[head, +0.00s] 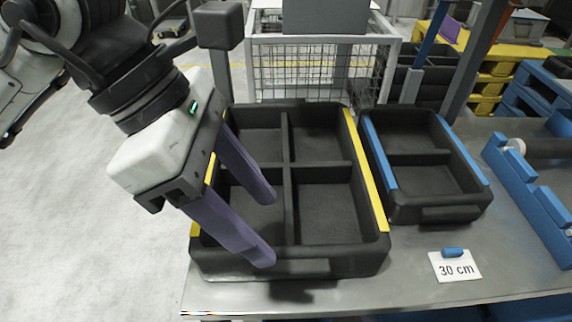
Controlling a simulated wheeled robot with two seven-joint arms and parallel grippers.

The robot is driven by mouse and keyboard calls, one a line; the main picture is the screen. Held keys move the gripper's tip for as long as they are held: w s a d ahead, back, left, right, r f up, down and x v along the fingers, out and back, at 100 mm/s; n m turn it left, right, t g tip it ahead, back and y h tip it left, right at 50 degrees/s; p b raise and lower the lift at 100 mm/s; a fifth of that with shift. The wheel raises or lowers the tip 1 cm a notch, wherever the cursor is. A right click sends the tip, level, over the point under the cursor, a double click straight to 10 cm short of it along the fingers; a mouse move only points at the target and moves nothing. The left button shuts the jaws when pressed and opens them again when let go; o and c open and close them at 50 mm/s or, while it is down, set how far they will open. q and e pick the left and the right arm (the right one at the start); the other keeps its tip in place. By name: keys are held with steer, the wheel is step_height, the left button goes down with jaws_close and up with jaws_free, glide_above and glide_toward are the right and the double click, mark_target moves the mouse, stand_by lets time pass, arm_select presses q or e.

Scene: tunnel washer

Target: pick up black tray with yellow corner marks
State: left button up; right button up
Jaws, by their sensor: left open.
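The black tray with yellow marks (330,265) lies on the grey metal table. It has several empty compartments, and the yellow shows as strips along its left and right rims. My left gripper (268,228) comes in from the upper left, with its two purple fingers spread apart and nothing between them. The fingers hang over the left part of the tray and hide part of its left rim and left compartments. I cannot tell whether a fingertip touches the tray. My right gripper is not in view.
A black tray with blue strips (450,214) stands close on the right. A "30 cm" card (456,268) with a small blue piece on it lies at the front right. A blue holder (530,190) stands at the far right. A wire cage (320,70) is behind the table.

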mark_target(291, 257)
arm_select(q)
steer(key=shift+w+a+f+t+y, duration=0.2)
steer(key=shift+w+a+f+y, duration=0.1)
steer(key=shift+f, duration=0.15)
steer(key=shift+w+a+f+t+y, duration=0.2)
steer(key=shift+f+y, duration=0.1)
steer(key=shift+f, duration=0.1)
steer(key=x, duration=0.2)
steer(key=shift+s+d+f, duration=0.1)
steer(key=shift+d+f, duration=0.05)
steer(key=shift+f, duration=0.1)
steer(key=shift+d+x, duration=0.15)
steer(key=shift+x, duration=1.4)
steer(key=shift+d+x, duration=0.2)
steer(key=shift+x, duration=1.4)
steer(key=shift+c, duration=0.4)
steer(key=shift+r, duration=0.1)
steer(key=c, duration=1.3)
